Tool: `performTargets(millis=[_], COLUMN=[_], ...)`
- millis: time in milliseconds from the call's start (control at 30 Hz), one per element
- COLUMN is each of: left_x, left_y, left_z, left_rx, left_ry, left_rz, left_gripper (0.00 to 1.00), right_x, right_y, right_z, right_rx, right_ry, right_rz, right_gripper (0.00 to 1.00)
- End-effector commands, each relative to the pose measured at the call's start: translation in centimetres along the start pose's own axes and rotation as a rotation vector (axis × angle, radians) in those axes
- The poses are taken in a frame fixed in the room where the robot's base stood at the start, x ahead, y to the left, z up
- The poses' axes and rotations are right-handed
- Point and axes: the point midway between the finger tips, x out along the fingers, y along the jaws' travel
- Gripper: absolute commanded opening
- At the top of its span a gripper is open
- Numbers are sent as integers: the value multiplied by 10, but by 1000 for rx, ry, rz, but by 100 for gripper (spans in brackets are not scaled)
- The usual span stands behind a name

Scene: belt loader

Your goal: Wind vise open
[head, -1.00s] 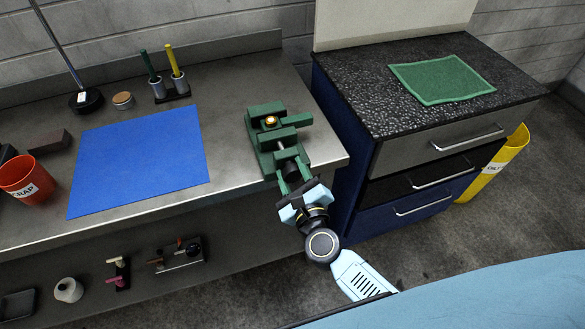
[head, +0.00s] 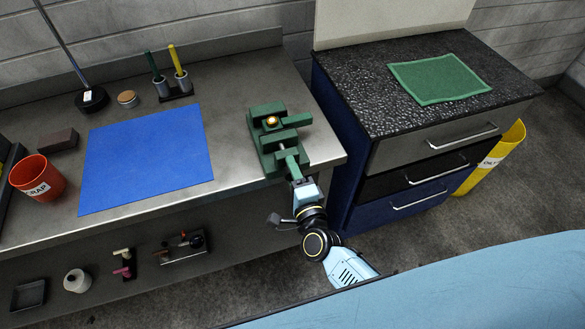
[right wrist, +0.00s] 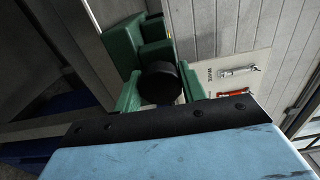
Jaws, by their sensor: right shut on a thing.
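The green vise (head: 268,152) stands on the right end of the steel workbench. A round brass-coloured piece (head: 272,121) shows at its jaws; I cannot tell whether it is clamped. My right gripper (head: 294,168) is at the vise's front end, over the bench edge. In the right wrist view, its two green fingers (right wrist: 160,92) stand on either side of a dark round knob (right wrist: 160,80), shut on it. The green vise body (right wrist: 122,48) shows behind the knob. The spindle is mostly hidden by the gripper. My left gripper is out of view.
A blue mat (head: 148,158) lies left of the vise, with a red scrap bin (head: 36,178) beyond it. A dark-topped drawer cabinet (head: 400,110) stands close on the right. Several small items sit on the lower shelf (head: 140,290).

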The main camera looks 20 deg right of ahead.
Motion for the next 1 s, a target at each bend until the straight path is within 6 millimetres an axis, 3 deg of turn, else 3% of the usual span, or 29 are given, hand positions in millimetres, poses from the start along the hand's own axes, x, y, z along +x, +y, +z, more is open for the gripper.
performTargets(millis=[500, 1000], left_x=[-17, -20], left_y=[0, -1], left_z=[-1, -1], left_rx=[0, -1], left_ry=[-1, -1], left_rz=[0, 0], left_gripper=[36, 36], right_x=[0, 0], right_y=[0, 1], right_z=[0, 0], right_rx=[-387, -491], right_ry=[0, 0], right_rz=[1, 1], right_gripper=[18, 18])
